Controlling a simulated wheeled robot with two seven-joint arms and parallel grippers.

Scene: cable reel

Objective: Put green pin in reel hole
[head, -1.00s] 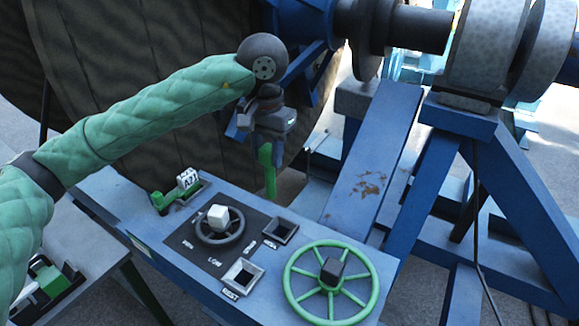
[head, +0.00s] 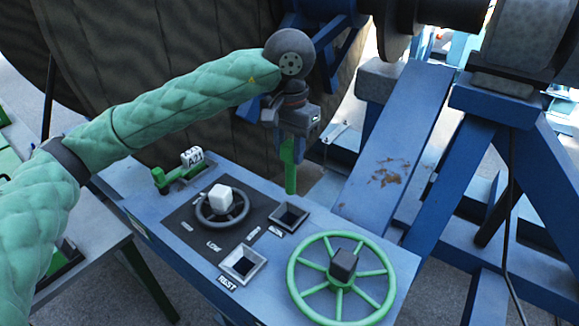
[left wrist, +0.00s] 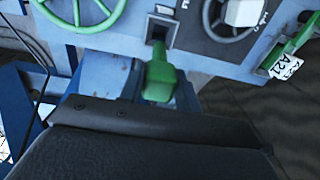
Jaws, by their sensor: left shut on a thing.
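The green pin (head: 290,168) hangs upright from my left gripper (head: 291,138), beyond the back edge of the blue console (head: 185,255). The gripper is shut on its upper part. In the left wrist view the green pin (left wrist: 160,80) shows just past the dark gripper body, with a square socket beyond it. The large brown reel (head: 190,125) stands behind my left arm, with blue spoked framework (head: 335,35) near its hub. I cannot make out the reel hole. My right gripper is not in view.
The console carries two square sockets (head: 243,263), a small dark wheel with a white knob (head: 221,203), a green handwheel (head: 341,279) and a green piece with a white A21 tag (head: 192,157). A blue slanted beam (head: 390,155) stands at the right.

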